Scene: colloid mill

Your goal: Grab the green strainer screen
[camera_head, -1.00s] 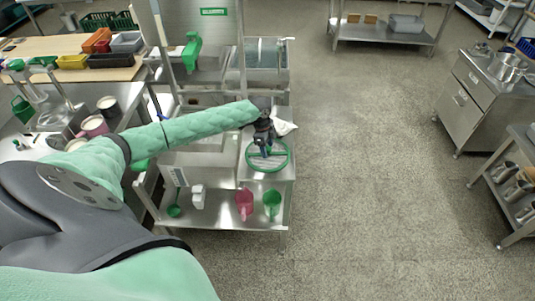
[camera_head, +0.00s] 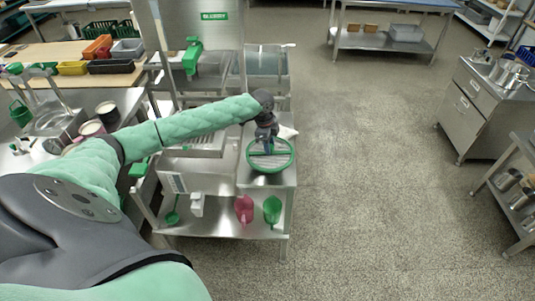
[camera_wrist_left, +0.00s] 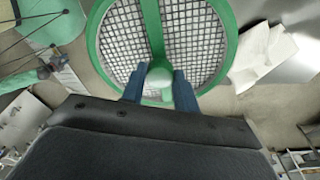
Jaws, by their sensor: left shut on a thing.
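The green strainer screen (camera_head: 284,160) is a round green ring with a metal mesh and a green bar across it. In the head view it is at the right end of the steel bench, under my left gripper (camera_head: 268,149). The left wrist view shows its mesh (camera_wrist_left: 195,35) close up. There my left gripper (camera_wrist_left: 159,88) has its two blue fingers on either side of a green knob on the bar, shut on it. Whether the screen touches the bench top cannot be told. My right gripper is not in view.
A white cloth (camera_wrist_left: 262,58) lies beside the screen. The lower shelf (camera_head: 222,222) holds a red scoop (camera_head: 244,209), a green scoop (camera_head: 272,210) and a white bottle (camera_head: 197,204). The floor (camera_head: 375,180) to the right is clear.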

